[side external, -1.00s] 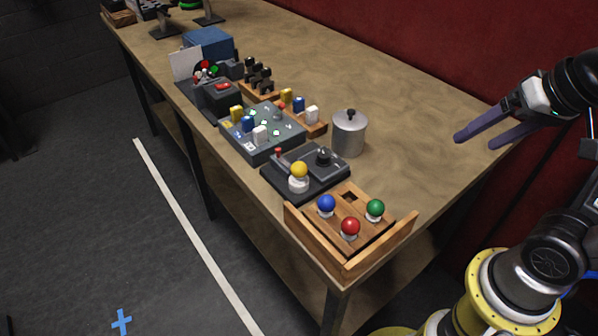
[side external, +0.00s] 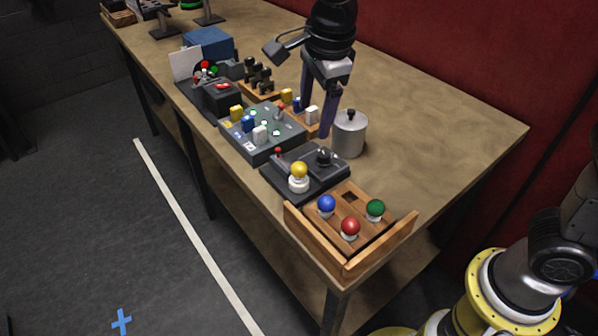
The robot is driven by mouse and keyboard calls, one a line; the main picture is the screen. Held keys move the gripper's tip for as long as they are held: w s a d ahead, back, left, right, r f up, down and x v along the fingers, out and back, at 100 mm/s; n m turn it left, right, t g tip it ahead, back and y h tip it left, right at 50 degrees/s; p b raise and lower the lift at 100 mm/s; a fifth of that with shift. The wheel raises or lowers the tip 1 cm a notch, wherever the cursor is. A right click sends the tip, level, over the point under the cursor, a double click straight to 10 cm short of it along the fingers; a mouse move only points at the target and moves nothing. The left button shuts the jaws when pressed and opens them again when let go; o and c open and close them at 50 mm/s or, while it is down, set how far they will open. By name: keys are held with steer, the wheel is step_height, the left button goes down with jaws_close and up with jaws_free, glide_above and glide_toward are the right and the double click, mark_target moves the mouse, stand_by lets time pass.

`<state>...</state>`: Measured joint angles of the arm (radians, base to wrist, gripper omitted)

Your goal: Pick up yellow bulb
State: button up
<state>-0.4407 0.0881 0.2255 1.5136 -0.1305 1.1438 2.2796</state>
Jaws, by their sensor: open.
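The yellow bulb (side external: 299,171) stands upright in a white socket on the dark base (side external: 281,189), near the front edge of the table. My gripper (side external: 316,122) points down above the table, behind and a little right of the bulb in the picture. Its two dark fingers are apart, with nothing seen between them. The fingers are close to the silver pot and the grey button panel, and apart from the bulb.
A wooden tray (side external: 398,238) holds blue (side external: 327,205), red (side external: 350,227) and green (side external: 375,208) bulbs. The silver pot (side external: 349,140) stands close to my fingers. The grey panel (side external: 237,141) has several coloured buttons. The table's right side (side external: 450,140) is clear.

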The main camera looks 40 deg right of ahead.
steer(key=a+f, duration=0.1)
glide_above(299, 165)
steer(key=s, duration=0.2)
steer(key=x, duration=0.5)
steer(key=s+x, duration=0.1)
steer(key=x, duration=0.1)
steer(key=shift+d+f, duration=0.15)
steer(key=shift+f, duration=0.3)
steer(key=shift+a+x, duration=0.15)
steer(key=shift+x, duration=1.3)
steer(key=shift+a+x, duration=0.15)
steer(key=shift+x, duration=1.3)
steer(key=shift+w, duration=0.15)
jaws_close()
